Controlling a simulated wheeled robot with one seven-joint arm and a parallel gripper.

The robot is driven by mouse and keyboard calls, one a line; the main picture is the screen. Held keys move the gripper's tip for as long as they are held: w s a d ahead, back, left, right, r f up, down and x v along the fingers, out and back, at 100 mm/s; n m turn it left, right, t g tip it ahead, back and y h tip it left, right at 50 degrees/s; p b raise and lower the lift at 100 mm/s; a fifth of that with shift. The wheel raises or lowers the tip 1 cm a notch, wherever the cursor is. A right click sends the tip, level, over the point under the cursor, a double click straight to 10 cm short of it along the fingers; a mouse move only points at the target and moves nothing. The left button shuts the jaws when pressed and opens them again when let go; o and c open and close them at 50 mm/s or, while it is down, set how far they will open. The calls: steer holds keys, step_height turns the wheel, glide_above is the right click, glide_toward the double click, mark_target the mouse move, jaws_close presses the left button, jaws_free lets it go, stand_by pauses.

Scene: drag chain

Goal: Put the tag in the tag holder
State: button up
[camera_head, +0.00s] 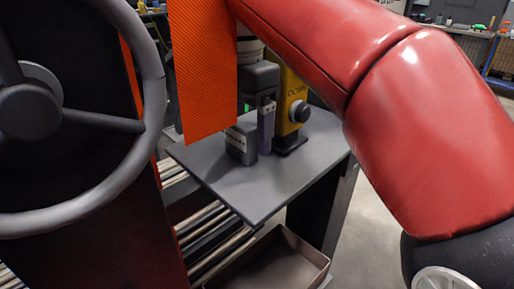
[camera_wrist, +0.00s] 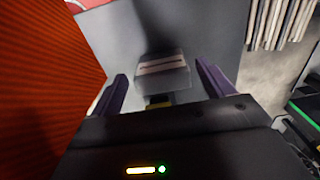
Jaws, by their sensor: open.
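A small grey box with a pale band and a dark slot-like line, which looks like the tag holder (camera_head: 241,143), stands on the grey table. In the wrist view the box (camera_wrist: 162,75) lies between my fingertips. My gripper (camera_head: 264,143) points down beside it, with its purple fingers apart and nothing visibly held. The wrist view also shows the open gripper (camera_wrist: 163,76). A small yellow patch (camera_wrist: 159,101) shows just below the box; I cannot tell whether it is the tag. No tag is clearly visible elsewhere.
A yellow device (camera_head: 291,104) with a black knob stands close behind my gripper. An orange panel (camera_head: 203,70) hangs at left, near a large handwheel (camera_head: 150,80). The table's (camera_head: 265,188) front is clear. An open tray (camera_head: 275,265) sits below.

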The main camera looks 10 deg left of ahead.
steer(key=shift+w+a+f+b, duration=0.1)
steer(key=shift+f+b, duration=0.3)
steer(key=shift+f, duration=0.35)
steer(key=shift+r, duration=0.1)
steer(key=c, duration=1.1)
steer(key=shift+c, duration=0.2)
